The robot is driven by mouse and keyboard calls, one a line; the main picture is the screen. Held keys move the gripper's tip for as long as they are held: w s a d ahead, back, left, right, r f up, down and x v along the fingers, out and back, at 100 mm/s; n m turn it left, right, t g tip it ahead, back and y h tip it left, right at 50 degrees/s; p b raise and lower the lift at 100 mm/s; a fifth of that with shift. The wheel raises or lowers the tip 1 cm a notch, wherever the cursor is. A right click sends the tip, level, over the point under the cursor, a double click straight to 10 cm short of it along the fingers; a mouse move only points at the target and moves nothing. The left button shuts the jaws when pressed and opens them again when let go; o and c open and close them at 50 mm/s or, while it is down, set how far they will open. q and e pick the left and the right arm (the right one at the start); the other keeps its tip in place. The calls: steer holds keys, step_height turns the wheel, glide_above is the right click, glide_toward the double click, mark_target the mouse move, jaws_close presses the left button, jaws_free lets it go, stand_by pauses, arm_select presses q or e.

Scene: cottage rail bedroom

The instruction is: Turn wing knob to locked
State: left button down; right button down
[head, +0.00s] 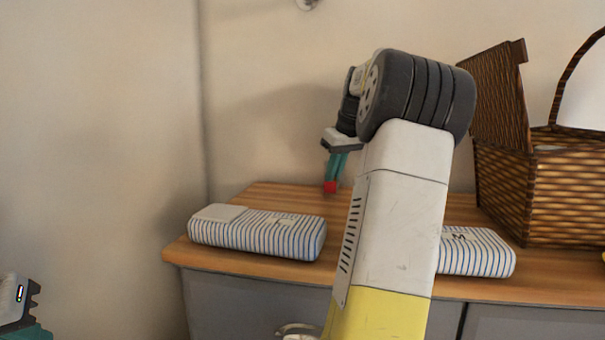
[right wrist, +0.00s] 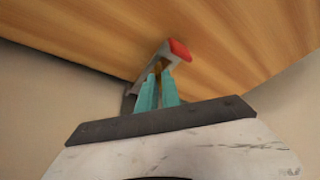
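A small grey piece with a red end, which looks like the wing knob (right wrist: 178,50), shows at the fingertips of my right gripper in the right wrist view. In the head view its red part (head: 330,187) shows just below the teal fingers, over the back of the wooden top. My right gripper (right wrist: 158,82) points down, its two teal fingers close together and seemingly shut on the grey piece. The fingers partly hide the knob, and its lock marks cannot be read. Only part of my left gripper (head: 30,325) shows at the lower left corner; its fingertips are out of view.
The wooden dresser top (head: 280,196) carries a striped case (head: 258,233) at left. A second striped case (head: 475,252) is partly behind my right arm. An open wicker basket (head: 555,195) stands at right. The wall is close behind.

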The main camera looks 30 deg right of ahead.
steer(key=shift+n, duration=0.3)
steer(key=n+y, duration=0.1)
steer(key=n, duration=0.3)
steer(key=shift+d+y, duration=0.15)
steer(key=shift+y, duration=0.25)
steer(key=n+g+y, duration=0.1)
steer(key=n, duration=0.3)
steer(key=shift+w, duration=0.1)
steer(key=shift+d+n, duration=0.1)
steer(key=shift+n, duration=0.2)
steer(key=c, duration=1.5)
jaws_free()
steer(key=shift+g, duration=0.3)
steer(key=shift+c, duration=0.2)
steer(key=shift+r, duration=0.1)
